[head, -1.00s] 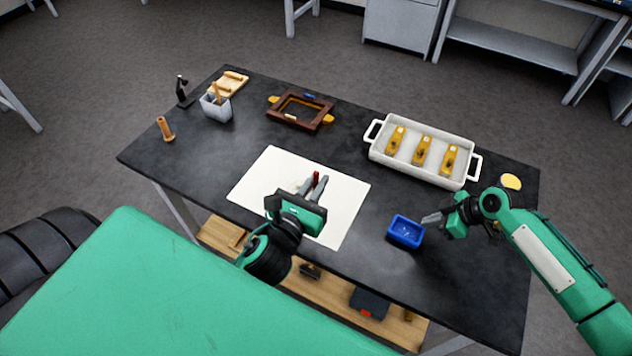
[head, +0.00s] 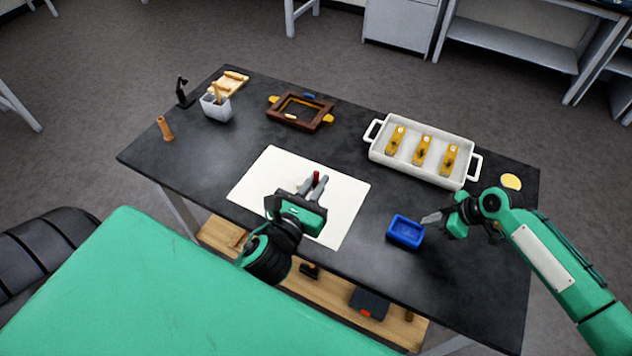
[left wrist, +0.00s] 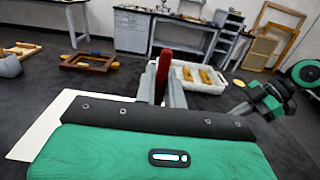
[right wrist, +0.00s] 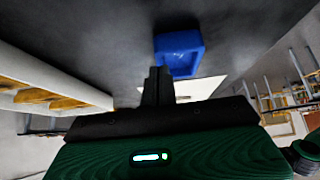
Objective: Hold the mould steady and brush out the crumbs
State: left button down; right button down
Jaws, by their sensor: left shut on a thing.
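The blue mould (head: 405,231) is a small open tray near the table's front right. It also shows in the right wrist view (right wrist: 180,52), beyond my fingertips. My right gripper (head: 432,218) is just right of the mould, fingers together; nothing shows clearly between them. Whether the tips touch the mould I cannot tell. My left gripper (head: 313,184) is above the white sheet, left of the mould, shut on a slim red thing (head: 316,177). The red thing stands up between the fingers in the left wrist view (left wrist: 164,72). Its lower end is hidden. Crumbs in the mould are too small to make out.
A white sheet (head: 262,175) lies under my left gripper. A white handled tray (head: 375,155) with yellow pieces stands behind the mould. A brown frame (head: 283,118), a grey cup (head: 217,110) and an orange-brown cylinder (head: 165,128) are further left. The dark table between sheet and mould is clear.

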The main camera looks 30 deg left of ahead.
jog(key=shift+f+b, duration=0.4)
jog(key=shift+f, duration=0.1)
dwell(0.6)
jog(key=shift+s+d+f, duration=0.1)
jog(key=shift+s+f, duration=0.15)
jog(key=shift+f, duration=0.1)
dwell(4.0)
